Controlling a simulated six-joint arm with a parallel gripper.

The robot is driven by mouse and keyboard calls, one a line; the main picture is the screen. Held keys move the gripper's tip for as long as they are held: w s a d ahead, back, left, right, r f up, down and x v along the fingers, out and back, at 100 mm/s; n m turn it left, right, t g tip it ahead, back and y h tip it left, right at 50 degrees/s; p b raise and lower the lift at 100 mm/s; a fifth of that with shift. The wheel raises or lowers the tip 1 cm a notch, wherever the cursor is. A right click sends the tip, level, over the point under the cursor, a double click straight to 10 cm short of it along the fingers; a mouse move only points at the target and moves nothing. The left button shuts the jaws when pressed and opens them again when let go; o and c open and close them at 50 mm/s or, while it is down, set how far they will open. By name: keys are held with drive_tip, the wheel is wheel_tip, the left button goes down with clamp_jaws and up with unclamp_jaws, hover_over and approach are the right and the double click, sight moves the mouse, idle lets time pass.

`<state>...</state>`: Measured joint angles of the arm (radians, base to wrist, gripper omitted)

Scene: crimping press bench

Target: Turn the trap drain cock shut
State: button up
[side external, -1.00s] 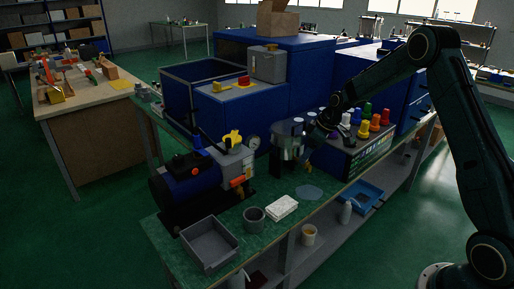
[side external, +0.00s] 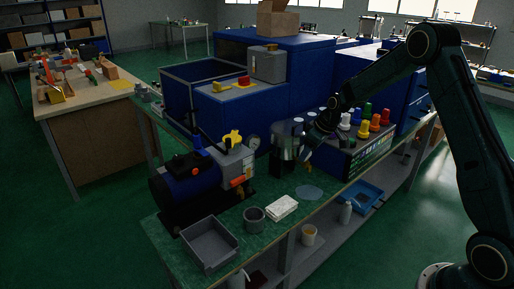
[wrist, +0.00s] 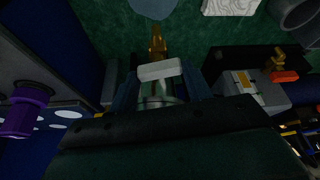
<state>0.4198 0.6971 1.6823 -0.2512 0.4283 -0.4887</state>
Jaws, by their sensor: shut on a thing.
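The trap is a shiny metal cylinder (side external: 287,140) on the green bench, left of my gripper (side external: 308,141) in the side view. In the wrist view, the brass drain cock (wrist: 157,40) points up the picture, with a pale grey bar-shaped handle (wrist: 160,70) below it. My gripper (wrist: 160,86) has a dark finger on each side of this handle and is shut on it. The arm and fingers hide much of the cock in the side view, so its exact turn angle is hard to tell.
A blue motor pump (side external: 190,175) with a round gauge stands left of the trap. A control box with coloured knobs (side external: 365,135) is close on the right. A grey cup (side external: 254,218), white cloth (side external: 282,208) and grey tray (side external: 209,245) lie in front.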

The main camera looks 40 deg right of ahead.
drive_tip(key=shift+m+h, duration=0.5)
drive_tip(key=shift+m, duration=0.8)
drive_tip(key=o, duration=1)
drive_tip(key=v, duration=1.4)
drive_tip(key=shift+a+f, duration=0.1)
